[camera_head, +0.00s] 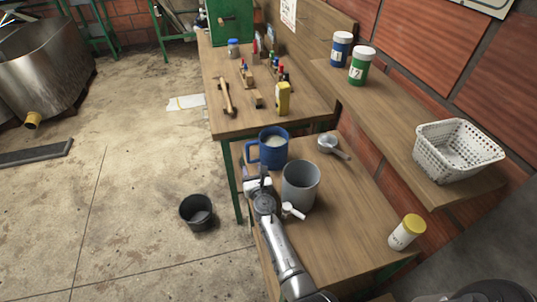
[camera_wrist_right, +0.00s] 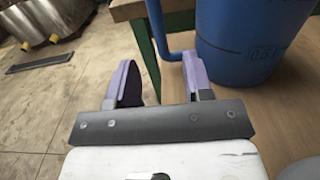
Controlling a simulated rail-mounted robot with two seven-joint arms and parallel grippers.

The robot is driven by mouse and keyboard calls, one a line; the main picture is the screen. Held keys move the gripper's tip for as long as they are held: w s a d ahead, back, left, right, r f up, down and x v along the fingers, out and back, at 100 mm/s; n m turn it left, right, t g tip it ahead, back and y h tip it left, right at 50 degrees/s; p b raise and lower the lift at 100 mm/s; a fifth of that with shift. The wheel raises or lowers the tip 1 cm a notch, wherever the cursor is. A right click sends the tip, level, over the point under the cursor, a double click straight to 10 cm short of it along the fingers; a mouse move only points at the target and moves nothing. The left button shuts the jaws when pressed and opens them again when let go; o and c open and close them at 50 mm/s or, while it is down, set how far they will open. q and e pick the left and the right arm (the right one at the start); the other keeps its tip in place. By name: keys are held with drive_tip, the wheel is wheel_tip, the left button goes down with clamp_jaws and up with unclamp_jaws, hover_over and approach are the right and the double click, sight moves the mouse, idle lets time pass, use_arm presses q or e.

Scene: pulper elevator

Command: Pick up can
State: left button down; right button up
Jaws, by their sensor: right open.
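A blue can-like jug (camera_head: 273,147) with a side handle stands upright on the lower wooden table (camera_head: 345,225). In the right wrist view the blue jug (camera_wrist_right: 250,45) shows its handle and a volume mark, and its top is cut off. A grey cylindrical can (camera_head: 300,187) stands just in front of the jug. My right gripper (camera_head: 258,178) is beside the grey can, on the near side of the blue jug. In the right wrist view the right gripper (camera_wrist_right: 161,80) is open and empty, its fingers short of the jug's handle. My left gripper is not in view.
A metal ladle-like scoop (camera_head: 328,144) and a white jar with yellow lid (camera_head: 407,232) are on the lower table. A dark bucket (camera_head: 197,212) stands on the floor. A white basket (camera_head: 457,152) sits on the wall shelf. The higher bench (camera_head: 225,120) holds tools.

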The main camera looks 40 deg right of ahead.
sight(249, 157)
drive_tip(key=shift+x, duration=0.9)
drive_tip(key=b+x, duration=0.1)
drive_tip(key=x, duration=0.1)
drive_tip(key=b+x, duration=0.2)
drive_tip(key=shift+w+d+f, duration=0.15)
drive_tip(key=shift+f, duration=0.05)
drive_tip(key=shift+w+d, duration=0.2)
drive_tip(key=shift+w, duration=0.2)
drive_tip(key=shift+r, duration=0.1)
clamp_jaws()
